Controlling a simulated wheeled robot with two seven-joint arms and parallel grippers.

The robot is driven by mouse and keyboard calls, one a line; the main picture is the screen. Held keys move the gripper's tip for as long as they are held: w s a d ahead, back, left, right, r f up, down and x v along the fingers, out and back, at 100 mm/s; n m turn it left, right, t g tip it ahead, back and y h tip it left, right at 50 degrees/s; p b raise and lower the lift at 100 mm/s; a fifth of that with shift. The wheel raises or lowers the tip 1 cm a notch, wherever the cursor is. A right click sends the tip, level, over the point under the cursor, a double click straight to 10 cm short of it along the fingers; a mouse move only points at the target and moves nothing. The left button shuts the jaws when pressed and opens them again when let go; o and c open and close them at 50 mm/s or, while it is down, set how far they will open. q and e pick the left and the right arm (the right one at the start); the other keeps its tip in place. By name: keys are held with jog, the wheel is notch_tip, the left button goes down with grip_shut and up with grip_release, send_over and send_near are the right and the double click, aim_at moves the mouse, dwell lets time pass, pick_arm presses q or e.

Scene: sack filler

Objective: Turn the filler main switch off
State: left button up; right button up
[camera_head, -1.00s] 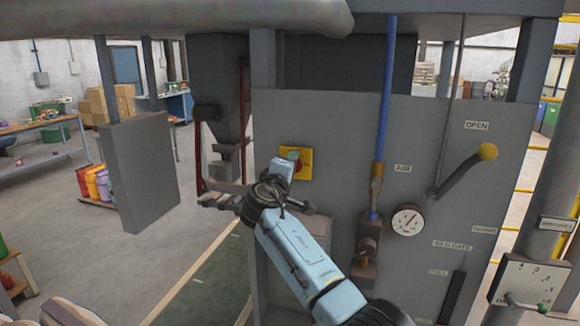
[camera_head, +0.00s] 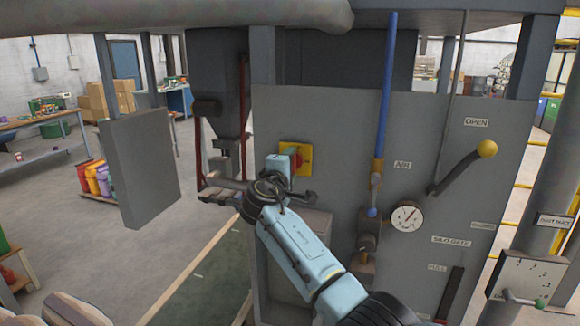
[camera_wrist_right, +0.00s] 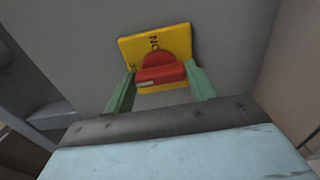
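The filler main switch is a red knob on a yellow plate (camera_head: 305,153), on the grey panel left of the air pipe. My right gripper (camera_head: 289,158) is at the switch and covers the plate's left part in the head view. In the right wrist view, the red knob (camera_wrist_right: 161,74) sits between the gripper's two green fingers (camera_wrist_right: 160,88), one on each side. The fingers lie very close to the knob's ends; whether they press on it I cannot tell. Dark lettering shows on the yellow plate (camera_wrist_right: 178,42). My left gripper is not in view.
To the right on the panel are a blue pipe (camera_head: 387,90), a round gauge (camera_head: 406,216) and a lever with a yellow knob (camera_head: 486,149). A grey box (camera_head: 141,168) hangs at the left. A ledge projects below my right gripper.

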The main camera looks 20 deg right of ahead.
jog(key=o, duration=0.4)
jog(key=b+v, duration=0.3)
jog(key=v, duration=1)
jog(key=shift+s+a+f, duration=0.1)
jog(key=shift+s+a, duration=0.05)
